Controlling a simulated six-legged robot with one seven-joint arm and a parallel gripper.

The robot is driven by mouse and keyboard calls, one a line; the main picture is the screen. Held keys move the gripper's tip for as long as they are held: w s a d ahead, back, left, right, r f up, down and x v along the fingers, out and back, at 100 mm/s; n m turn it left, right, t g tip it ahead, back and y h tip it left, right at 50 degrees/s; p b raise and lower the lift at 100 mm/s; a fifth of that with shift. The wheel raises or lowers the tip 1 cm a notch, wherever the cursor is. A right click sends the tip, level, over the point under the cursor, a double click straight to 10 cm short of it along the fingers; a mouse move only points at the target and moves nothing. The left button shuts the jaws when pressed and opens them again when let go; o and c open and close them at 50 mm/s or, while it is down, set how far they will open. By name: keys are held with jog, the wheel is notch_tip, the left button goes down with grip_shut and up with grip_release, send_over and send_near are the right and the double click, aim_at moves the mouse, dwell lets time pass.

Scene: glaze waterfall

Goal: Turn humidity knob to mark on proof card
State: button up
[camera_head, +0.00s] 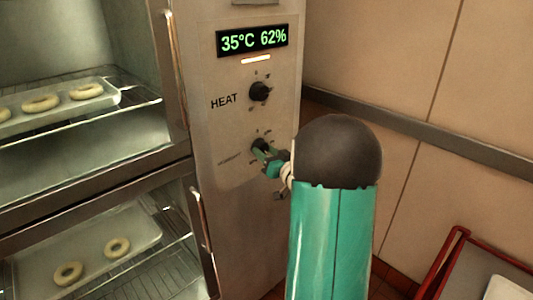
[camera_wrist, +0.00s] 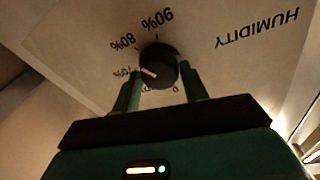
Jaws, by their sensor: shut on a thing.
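The black humidity knob (camera_head: 259,146) is on the steel panel, below the HEAT knob. My green gripper (camera_head: 267,158) is shut on it from the front. In the wrist view the humidity knob (camera_wrist: 160,60) sits between my two fingers (camera_wrist: 160,82). Its white pointer line points left, toward a partly hidden label below the 80% mark in the picture. The 80% and 90% labels and the word HUMIDITY appear upside down. The display (camera_head: 252,40) reads 35°C 62%. I see no proof card in either view.
The HEAT knob (camera_head: 260,91) is close above my gripper. Left are glass-fronted chambers with trays of dough rings (camera_head: 40,103), (camera_head: 68,273). A red-framed cart (camera_head: 450,250) stands at lower right. A wall with a rail (camera_head: 420,125) is on the right.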

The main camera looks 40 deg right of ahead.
dwell(0.3)
jog(key=o, duration=1)
jog(key=s, duration=0.4)
jog(key=s+a, duration=0.1)
jog(key=s, duration=0.4)
jog(key=s+f, duration=0.1)
jog(key=s, duration=0.3)
jog(key=shift+s+a, duration=0.15)
jog(key=shift+s, duration=0.25)
